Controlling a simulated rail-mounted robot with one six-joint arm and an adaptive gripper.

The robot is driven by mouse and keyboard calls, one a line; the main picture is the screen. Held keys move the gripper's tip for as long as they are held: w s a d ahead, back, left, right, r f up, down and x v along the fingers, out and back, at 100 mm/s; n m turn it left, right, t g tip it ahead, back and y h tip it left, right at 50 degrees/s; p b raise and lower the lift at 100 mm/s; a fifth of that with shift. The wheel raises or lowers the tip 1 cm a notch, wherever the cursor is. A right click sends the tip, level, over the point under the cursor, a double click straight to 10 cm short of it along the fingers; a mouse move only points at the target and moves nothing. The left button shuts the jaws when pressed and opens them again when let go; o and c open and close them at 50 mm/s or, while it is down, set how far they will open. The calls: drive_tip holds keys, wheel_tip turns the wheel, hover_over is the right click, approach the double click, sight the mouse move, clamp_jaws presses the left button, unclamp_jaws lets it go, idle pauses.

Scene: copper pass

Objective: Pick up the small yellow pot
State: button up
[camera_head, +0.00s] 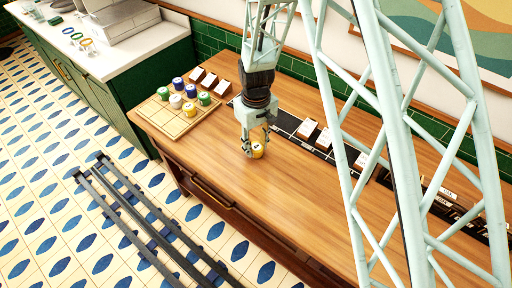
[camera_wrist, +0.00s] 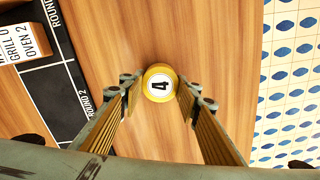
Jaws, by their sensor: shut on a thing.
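The small yellow pot (camera_head: 258,151) has a white top with a black 4 on it. In the head view it is at my gripper's fingertips, over the wooden counter. In the wrist view the yellow pot (camera_wrist: 159,83) sits between the two fingertips. My gripper (camera_head: 256,147) points down and is shut on the pot, one finger at each side. It also shows in the wrist view (camera_wrist: 158,92). I cannot tell whether the pot's base touches the counter.
A wooden tray (camera_head: 165,121) with several blue, green, white and yellow pots stands at the counter's left end. A black strip (camera_wrist: 58,75) marked ROUND 2 bears labelled blocks (camera_head: 307,128) along the back. The counter's front part (camera_head: 215,150) is clear.

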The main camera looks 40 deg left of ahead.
sight(256, 147)
drive_tip(key=shift+r, duration=0.15)
drive_tip(key=shift+r, duration=1.45)
drive_tip(key=shift+s+r, duration=0.15)
drive_tip(key=s+d, duration=0.2)
drive_tip(key=s, duration=0.2)
drive_tip(key=s+d+r+b, duration=0.1)
drive_tip(key=s+d, duration=0.1)
drive_tip(key=s, duration=0.3)
drive_tip(key=s+d, duration=0.2)
drive_tip(key=s, duration=0.3)
drive_tip(key=shift+s+d+r+b, duration=0.15)
drive_tip(key=shift+d+r+b, duration=0.05)
drive_tip(key=shift+b, duration=0.2)
